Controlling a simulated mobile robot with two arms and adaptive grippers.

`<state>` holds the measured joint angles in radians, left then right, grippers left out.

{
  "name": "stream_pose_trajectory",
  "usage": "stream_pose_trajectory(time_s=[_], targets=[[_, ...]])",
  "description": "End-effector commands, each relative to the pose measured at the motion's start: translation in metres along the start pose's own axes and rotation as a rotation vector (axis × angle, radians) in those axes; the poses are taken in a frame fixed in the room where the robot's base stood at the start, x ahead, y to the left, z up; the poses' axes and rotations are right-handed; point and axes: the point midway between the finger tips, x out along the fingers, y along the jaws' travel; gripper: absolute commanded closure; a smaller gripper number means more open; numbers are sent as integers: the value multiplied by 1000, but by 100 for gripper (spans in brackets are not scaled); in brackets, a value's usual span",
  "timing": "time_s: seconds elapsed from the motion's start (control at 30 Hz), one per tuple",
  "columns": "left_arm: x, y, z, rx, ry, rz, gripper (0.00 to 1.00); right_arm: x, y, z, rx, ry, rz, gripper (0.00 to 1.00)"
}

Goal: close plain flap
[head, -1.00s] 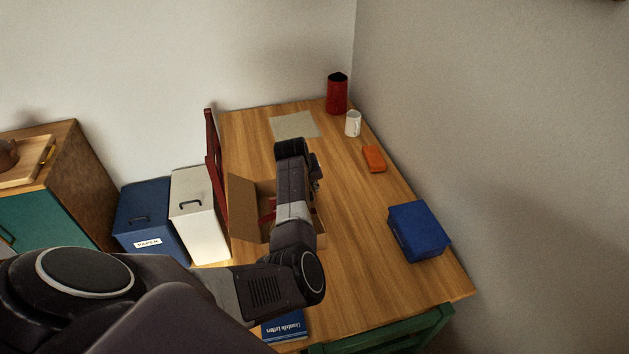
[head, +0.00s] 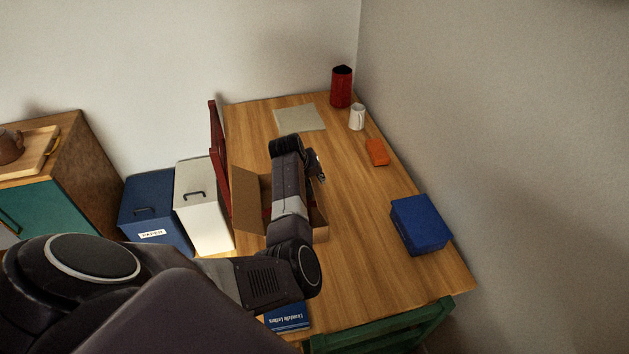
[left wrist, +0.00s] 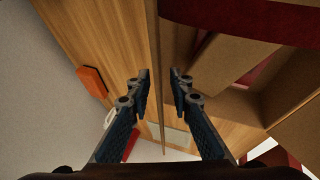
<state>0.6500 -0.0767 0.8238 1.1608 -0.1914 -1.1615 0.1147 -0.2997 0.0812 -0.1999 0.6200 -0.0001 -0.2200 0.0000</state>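The open cardboard box (head: 252,200) stands on the table, with its left flap raised. My left arm hides much of it in the head view. The left gripper (left wrist: 161,88) is open, with a clear gap between its fingertips. In the left wrist view a thin cardboard flap edge (left wrist: 155,45) runs between the fingers, and neither finger clearly presses on it. Other box flaps (left wrist: 235,58) and dark red parts show on the right of that view. I cannot tell which flap is the plain one. My right gripper is not in view.
The wooden table (head: 350,240) has free room right of the box. A blue box (head: 419,225), orange item (head: 377,152), white mug (head: 357,117), red container (head: 341,87) and grey sheet (head: 300,117) are on it. A blue book (head: 288,317) lies near the front.

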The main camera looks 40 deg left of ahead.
Motion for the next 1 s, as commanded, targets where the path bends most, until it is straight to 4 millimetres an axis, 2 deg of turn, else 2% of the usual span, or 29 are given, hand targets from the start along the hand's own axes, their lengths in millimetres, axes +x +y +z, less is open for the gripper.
stream_pose_trajectory(time_s=[0.23, 0.37, 0.8, 1.0], targets=[[-3, 0, 0, 0, 0, 0, 80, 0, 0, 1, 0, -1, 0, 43], [-14, 0, -1, 0, 3, -1, 80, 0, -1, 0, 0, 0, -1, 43], [-85, 0, 0, 0, 2, 0, 80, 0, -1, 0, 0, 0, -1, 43], [-110, 0, -1, 0, 2, 0, 80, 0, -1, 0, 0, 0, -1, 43]])
